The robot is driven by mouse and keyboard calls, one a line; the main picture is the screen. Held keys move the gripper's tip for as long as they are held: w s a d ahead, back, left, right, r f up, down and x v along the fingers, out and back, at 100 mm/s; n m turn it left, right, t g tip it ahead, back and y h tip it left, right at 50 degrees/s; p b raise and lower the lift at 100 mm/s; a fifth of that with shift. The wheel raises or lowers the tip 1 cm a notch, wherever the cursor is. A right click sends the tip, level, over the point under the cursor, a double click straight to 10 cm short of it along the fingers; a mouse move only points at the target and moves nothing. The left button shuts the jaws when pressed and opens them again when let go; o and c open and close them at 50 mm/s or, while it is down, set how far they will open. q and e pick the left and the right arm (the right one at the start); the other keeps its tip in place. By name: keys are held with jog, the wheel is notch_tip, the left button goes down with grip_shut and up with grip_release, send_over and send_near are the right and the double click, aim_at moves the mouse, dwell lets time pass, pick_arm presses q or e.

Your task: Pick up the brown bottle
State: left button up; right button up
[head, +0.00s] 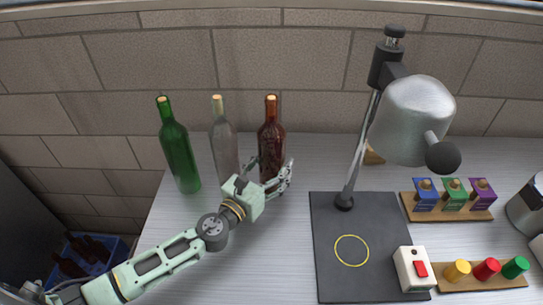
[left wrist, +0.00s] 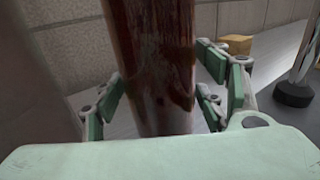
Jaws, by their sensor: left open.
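The brown bottle (head: 271,139) stands upright on the table near the back wall, at the right end of a row of three bottles. My left gripper (head: 273,172) is at its lower part in the head view. In the left wrist view the brown bottle (left wrist: 152,70) rises between the two spread fingers of my left gripper (left wrist: 165,100). The gripper is open, and gaps show between the finger pads and the glass. The bottle's base is partly hidden by the gripper. My right gripper is not in view.
A clear bottle (head: 223,150) and a green bottle (head: 178,150) stand left of the brown one. A lamp (head: 410,120) rises over a dark mat (head: 335,270) to the right. Coloured blocks and pegs stand further right. A blue crate (head: 70,271) with bottles is at lower left.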

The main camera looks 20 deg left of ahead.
pick_arm(q)
grip_shut()
jog(key=shift+w+r, duration=0.15)
jog(key=shift+r, duration=0.1)
dwell(0.4)
